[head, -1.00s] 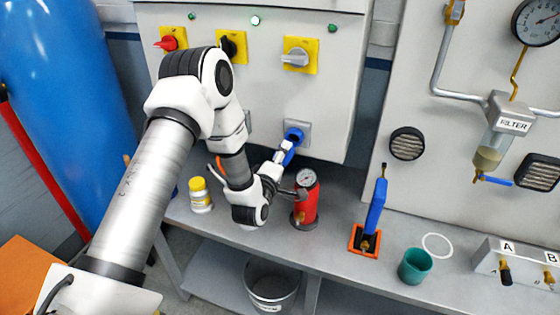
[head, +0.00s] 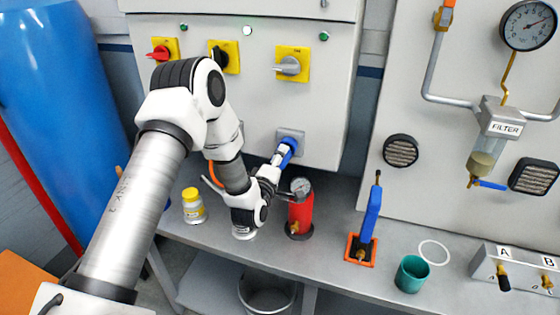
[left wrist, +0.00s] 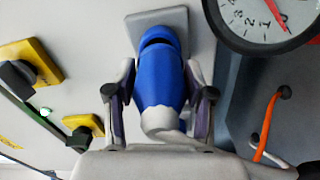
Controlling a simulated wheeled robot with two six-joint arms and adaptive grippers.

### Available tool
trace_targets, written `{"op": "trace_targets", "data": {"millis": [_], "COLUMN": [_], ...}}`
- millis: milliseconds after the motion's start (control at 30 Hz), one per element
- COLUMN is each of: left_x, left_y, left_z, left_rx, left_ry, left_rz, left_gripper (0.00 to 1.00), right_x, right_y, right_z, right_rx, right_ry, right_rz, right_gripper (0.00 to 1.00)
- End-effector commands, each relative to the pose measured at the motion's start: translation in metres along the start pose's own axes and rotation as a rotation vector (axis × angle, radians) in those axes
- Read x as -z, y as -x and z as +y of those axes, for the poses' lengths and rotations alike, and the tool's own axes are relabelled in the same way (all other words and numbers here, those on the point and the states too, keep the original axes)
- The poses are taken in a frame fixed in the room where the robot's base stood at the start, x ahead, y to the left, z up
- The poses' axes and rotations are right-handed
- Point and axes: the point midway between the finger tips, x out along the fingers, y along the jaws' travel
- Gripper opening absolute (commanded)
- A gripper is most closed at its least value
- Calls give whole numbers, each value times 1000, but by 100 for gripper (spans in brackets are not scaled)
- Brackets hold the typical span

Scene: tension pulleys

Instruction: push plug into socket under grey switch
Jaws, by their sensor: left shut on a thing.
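The grey switch (head: 291,65) sits on a yellow plate on the cabinet front. Below it is a grey socket plate (head: 291,134). The blue plug (head: 286,152) is at this socket, pointing into it. My left gripper (head: 279,157) is shut on the plug from below. In the left wrist view the blue plug (left wrist: 161,85) lies between the two fingers of my left gripper (left wrist: 160,105), with its front end against the grey socket plate (left wrist: 165,22). How deep it sits is hidden. My right gripper is not in view.
A red cylinder with a gauge (head: 300,212) stands close beside my left wrist. A yellow-lidded jar (head: 193,206), a blue tool in an orange base (head: 369,225) and a green cup (head: 411,274) stand on the bench. The red switch (head: 160,52) and black switch (head: 220,55) are left of the grey one.

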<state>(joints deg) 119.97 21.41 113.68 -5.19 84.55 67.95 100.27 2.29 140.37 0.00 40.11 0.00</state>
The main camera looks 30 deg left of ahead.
Motion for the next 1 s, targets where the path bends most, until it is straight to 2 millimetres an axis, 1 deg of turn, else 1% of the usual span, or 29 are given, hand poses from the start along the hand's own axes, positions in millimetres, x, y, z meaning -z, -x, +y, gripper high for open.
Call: {"op": "trace_targets", "data": {"millis": [67, 500, 767, 1000], "left_x": [0, 0, 0, 0], "left_y": [0, 0, -4, -4], "left_z": [-1, 0, 0, 1], "left_rx": [-1, -1, -3, -1], "left_ry": [0, 0, 1, 0], "left_rz": [0, 0, 1, 0], "left_gripper": [0, 0, 0, 0], "right_x": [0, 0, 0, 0], "right_y": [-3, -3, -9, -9], "right_z": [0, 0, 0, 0], "right_rx": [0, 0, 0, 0], "right_ry": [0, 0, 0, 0], "right_rz": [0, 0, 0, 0], "right_gripper": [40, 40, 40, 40]}}
